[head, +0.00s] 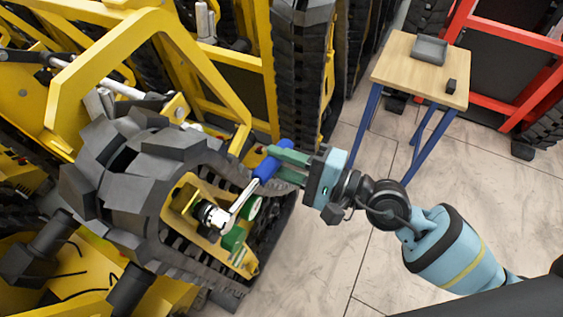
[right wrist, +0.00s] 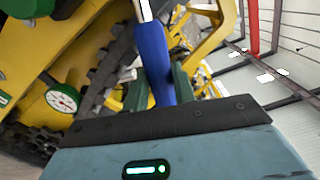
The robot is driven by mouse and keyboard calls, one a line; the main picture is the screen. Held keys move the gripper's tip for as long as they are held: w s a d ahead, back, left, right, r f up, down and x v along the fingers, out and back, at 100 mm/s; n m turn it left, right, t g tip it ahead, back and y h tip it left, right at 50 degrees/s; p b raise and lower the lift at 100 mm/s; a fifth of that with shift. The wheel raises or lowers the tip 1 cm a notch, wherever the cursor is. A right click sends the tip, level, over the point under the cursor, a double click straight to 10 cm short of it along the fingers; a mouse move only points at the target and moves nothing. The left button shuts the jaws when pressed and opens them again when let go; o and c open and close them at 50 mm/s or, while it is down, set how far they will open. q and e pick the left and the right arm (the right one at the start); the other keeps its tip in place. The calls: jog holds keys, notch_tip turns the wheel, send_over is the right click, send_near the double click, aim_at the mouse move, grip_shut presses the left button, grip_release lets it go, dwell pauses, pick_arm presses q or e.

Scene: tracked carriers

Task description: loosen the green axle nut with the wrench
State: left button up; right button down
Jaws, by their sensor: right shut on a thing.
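The wrench has a blue handle (head: 268,168) and a silver shaft (head: 243,196) that slants down-left in the head view. My right gripper (head: 276,162) is shut on the blue handle; the handle (right wrist: 153,60) also stands between its fingers in the right wrist view. The wrench's far end is at or near a silver round hub (head: 212,214) in the yellow track frame; I cannot tell if it touches. A green block (head: 233,239) lies just below the hub; I cannot make out the green axle nut for sure. My left gripper is not in view.
A green-rimmed dial gauge (head: 254,206) sits close beside the wrench shaft. Black tracks (head: 150,185) and yellow frames crowd the left. A wooden table (head: 405,65) with a grey tray (head: 430,50) and a small dark block stands at back right. The floor between is clear.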

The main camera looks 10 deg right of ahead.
jog(key=shift+w+r+n, duration=0.1)
jog(key=shift+r+n, duration=0.2)
jog(key=shift+r, duration=0.1)
jog(key=shift+d+r+n+p, duration=0.1)
jog(key=shift+r+n+p, duration=0.35)
jog(key=shift+r+n, duration=0.25)
jog(key=shift+r, duration=0.1)
jog(key=shift+w+r+n+p, duration=0.1)
jog(key=shift+r+n+p, duration=0.35)
jog(key=shift+r, duration=0.3)
